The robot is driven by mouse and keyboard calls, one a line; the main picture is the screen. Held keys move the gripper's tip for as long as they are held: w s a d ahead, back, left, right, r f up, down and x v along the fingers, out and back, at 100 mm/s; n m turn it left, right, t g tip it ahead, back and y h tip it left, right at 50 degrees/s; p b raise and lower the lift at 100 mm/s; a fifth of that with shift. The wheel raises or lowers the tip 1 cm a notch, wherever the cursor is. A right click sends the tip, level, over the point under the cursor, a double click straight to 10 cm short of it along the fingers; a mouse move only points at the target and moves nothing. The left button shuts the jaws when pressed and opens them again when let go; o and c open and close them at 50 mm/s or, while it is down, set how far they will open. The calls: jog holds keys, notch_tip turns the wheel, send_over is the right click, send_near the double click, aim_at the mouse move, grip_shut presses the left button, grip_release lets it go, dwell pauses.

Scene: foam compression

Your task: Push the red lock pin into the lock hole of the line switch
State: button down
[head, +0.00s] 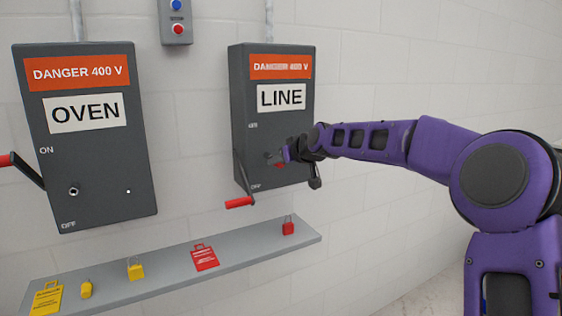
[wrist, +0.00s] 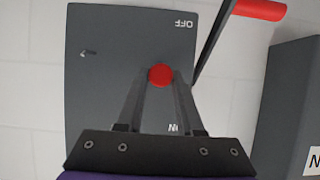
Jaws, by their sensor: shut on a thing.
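The line switch (head: 240,100) is a grey wall box with a LINE label. Its red-handled lever (head: 238,202) hangs down on the left side, by the OFF mark; it also shows in the wrist view (wrist: 258,10). My gripper (head: 285,157) is at the lower front of this box. In the wrist view my gripper (wrist: 160,84) is shut on the red lock pin (wrist: 160,75), whose round red head shows between the fingertips. The pin's shaft and the lock hole are hidden, so I cannot tell how deep the pin sits.
The oven switch (head: 100,170) hangs to the left, its lever pointing up-left. A small dark fitting (wrist: 88,52) shows on the line box.

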aim_at(281, 166)
jog(key=shift+w+a, duration=0.65)
jog(key=shift+w, duration=0.35)
jog(key=shift+c, duration=2.3)
grip_release()
jog(key=s+d+b, duration=0.1)
jog(key=s+b, duration=0.1)
jog(key=s+d+b, duration=0.2)
jog(key=s+b, duration=0.1)
jog(key=shift+d+b, duration=0.2)
jog(key=shift+b, duration=0.15)
